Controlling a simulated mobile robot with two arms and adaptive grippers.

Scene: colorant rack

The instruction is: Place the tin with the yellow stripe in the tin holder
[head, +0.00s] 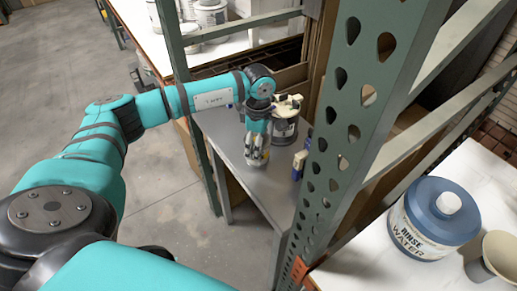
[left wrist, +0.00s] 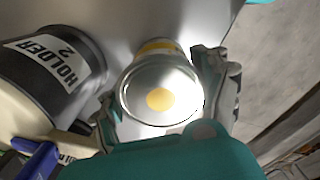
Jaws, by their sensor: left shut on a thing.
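The tin with the yellow stripe (left wrist: 158,92) stands between the fingers of my left gripper (left wrist: 165,95) in the left wrist view. It has a silvery lid with a yellow dot, and part of a yellow band shows on its side. My left gripper (head: 257,157) is shut on it, low over the grey shelf in the head view. The tin holder (left wrist: 55,65), dark with a "HOLDER 2" label, is beside the tin at the left of the wrist view. It also shows just right of the gripper in the head view (head: 284,132). My right gripper is out of view.
A cream-coloured part (head: 290,103) sits by the holder's top. A small blue-and-cream object (head: 298,166) stands near the grey shelf's (head: 228,135) right edge. A green perforated post (head: 345,110) rises close on the right. A "rinse water" tub (head: 434,220) is on the white table.

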